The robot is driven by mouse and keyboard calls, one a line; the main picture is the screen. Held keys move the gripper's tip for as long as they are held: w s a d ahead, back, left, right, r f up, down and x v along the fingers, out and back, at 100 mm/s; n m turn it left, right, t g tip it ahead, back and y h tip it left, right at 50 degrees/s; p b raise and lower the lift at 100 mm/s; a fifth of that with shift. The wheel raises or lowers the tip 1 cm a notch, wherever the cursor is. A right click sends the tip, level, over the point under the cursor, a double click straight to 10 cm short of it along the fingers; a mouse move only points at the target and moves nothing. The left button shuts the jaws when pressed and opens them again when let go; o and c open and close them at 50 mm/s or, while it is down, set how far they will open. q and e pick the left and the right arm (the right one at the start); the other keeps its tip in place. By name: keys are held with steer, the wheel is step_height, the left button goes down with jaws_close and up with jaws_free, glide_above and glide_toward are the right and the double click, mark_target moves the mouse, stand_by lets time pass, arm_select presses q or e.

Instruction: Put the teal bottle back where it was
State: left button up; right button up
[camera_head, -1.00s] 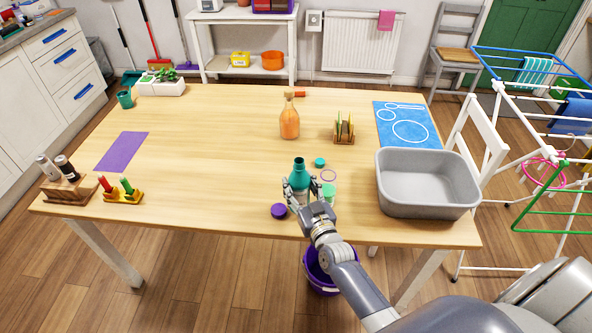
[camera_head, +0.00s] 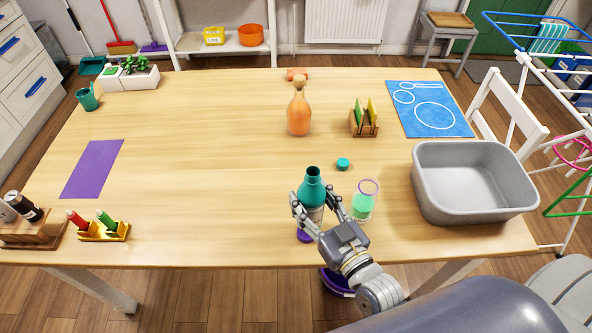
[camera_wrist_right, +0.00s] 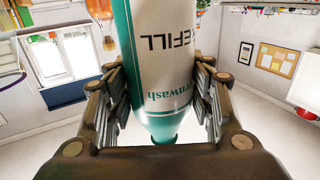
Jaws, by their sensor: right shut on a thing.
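The teal bottle (camera_head: 312,188) has a white label and an open neck, and stands roughly upright near the table's front edge. My right gripper (camera_head: 318,212) is shut around its lower body. In the right wrist view, the bottle (camera_wrist_right: 165,70) sits between the two fingers (camera_wrist_right: 160,100), with label lettering showing. Its base is hidden in the head view, so I cannot tell whether it touches the table. A purple lid (camera_head: 304,236) shows partly below the bottle and fingers. A teal cap (camera_head: 343,164) lies on the table behind it. My left gripper is out of view.
A grey basin (camera_head: 474,205) is farther right. An orange bottle (camera_head: 299,115) and a wooden rack (camera_head: 363,128) stand behind. The table's left middle (camera_head: 200,170) is clear.

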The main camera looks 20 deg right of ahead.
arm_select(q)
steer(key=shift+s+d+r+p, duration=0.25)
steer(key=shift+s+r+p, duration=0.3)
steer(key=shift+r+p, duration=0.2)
arm_select(e)
steer(key=w+f, duration=0.2)
steer(key=w, duration=0.5)
steer(key=w+d+f, duration=0.1)
steer(key=w+f, duration=0.1)
steer(key=w, duration=0.6)
steer(key=shift+d+f, duration=0.25)
steer(key=shift+d, duration=0.05)
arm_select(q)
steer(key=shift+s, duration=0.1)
arm_select(e)
steer(key=shift+f, duration=0.25)
steer(key=o, duration=1.4)
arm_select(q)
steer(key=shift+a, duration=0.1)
